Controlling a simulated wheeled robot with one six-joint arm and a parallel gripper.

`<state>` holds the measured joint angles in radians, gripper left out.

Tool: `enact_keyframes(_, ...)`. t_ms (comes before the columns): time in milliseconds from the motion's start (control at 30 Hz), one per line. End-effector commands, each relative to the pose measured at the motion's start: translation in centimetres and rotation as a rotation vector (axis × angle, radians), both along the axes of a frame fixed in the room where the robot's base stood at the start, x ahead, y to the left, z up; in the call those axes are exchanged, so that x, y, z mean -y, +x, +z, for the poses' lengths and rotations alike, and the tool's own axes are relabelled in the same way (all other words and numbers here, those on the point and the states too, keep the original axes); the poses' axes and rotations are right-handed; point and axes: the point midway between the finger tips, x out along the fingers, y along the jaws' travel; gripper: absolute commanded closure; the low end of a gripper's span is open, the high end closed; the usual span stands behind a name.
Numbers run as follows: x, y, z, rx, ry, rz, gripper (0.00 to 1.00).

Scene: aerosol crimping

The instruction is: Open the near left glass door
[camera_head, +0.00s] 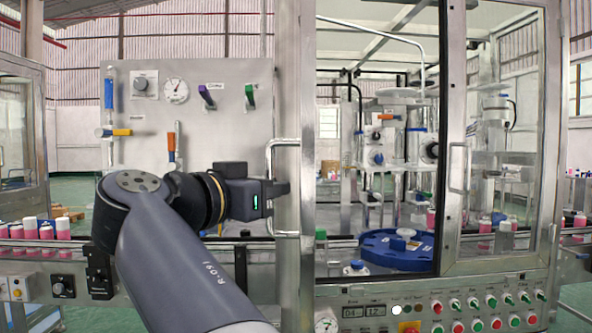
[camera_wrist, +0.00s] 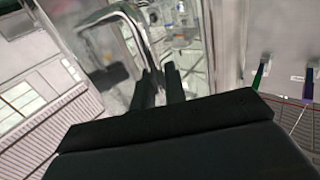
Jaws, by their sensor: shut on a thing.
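The near left glass door (camera_head: 296,110) appears swung out, seen almost edge-on as a narrow metal frame left of the machine's opening. Its D-shaped metal handle (camera_head: 283,143) sticks out to the left from that frame. My gripper (camera_head: 281,188) reaches the handle from the left and is shut on its upright bar. In the wrist view, my gripper's dark fingers (camera_wrist: 160,84) close around the lower part of the shiny handle (camera_wrist: 131,20). The exact contact is partly hidden by the fingers. The door's glass cannot be made out clearly.
The right glass door (camera_head: 500,150) is in place, with its own handle (camera_head: 457,167). Inside the opening are a blue rotary plate (camera_head: 385,258) and crimping machinery (camera_head: 397,150). A gauge panel (camera_head: 230,110) stands behind my arm. A button panel (camera_head: 470,305) runs below the opening.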

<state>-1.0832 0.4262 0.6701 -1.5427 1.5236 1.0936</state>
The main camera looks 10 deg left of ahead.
Motion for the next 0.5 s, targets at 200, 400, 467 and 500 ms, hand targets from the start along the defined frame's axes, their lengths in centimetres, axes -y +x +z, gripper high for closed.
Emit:
enact_keyframes(200, -1.3, -0.1, -0.2, -0.002, -0.004, -0.033, 1.00)
enact_keyframes(400, -1.6, -0.2, -0.3, -0.001, -0.003, -0.042, 1.00)
enact_keyframes(467, -1.6, -0.2, -0.4, -0.001, -0.002, -0.042, 1.00)
enact_keyframes(500, -1.6, -0.2, -0.4, -0.001, -0.002, -0.042, 1.00)
